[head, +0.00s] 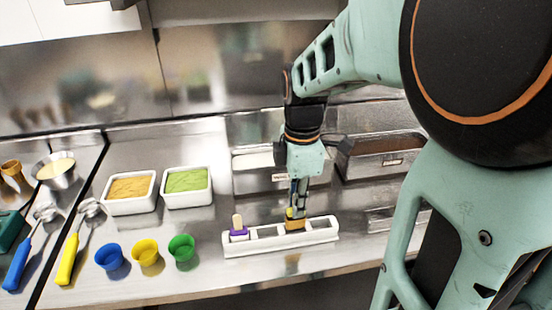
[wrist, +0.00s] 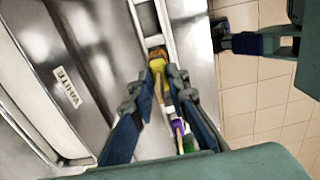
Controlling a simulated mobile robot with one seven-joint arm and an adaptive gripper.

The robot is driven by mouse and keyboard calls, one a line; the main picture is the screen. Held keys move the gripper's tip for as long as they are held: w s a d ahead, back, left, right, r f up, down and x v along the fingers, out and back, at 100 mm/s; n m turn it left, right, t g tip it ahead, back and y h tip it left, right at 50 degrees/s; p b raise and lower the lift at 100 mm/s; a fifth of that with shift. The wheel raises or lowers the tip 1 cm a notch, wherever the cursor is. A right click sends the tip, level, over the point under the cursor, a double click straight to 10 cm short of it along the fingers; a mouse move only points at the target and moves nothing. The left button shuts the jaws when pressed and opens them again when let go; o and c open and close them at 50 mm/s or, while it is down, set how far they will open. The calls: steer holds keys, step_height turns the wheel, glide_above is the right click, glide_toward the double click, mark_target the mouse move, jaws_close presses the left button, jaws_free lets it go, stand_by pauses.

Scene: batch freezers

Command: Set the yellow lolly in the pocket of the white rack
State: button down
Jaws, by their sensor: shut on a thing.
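The white rack (head: 262,244) lies along the counter's front part, a long low bar with pockets. My gripper (head: 297,208) points down over its right half and is shut on the yellow lolly (head: 294,224). The lolly's yellow-orange body is at the level of the rack's top; I cannot tell how deep it sits in a pocket. In the wrist view, the lolly (wrist: 157,64) is between the fingertips (wrist: 160,76), in line with the rack (wrist: 146,18). Its stick is mostly hidden by the fingers.
A purple lolly (head: 239,232) stands stick-up in the rack's left pocket. Blue (head: 109,256), yellow (head: 146,252) and green (head: 181,247) cups stand to the left. White tubs of yellow (head: 130,204) and green (head: 187,202) mix are behind them. Steel bins (head: 378,157) are at the back.

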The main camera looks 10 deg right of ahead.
steer(key=shift+f+b, duration=1.25)
steer(key=shift+f, duration=0.75)
stand_by(1.3)
steer(key=c, duration=1.8)
jaws_free()
step_height(320, 180, up, 12)
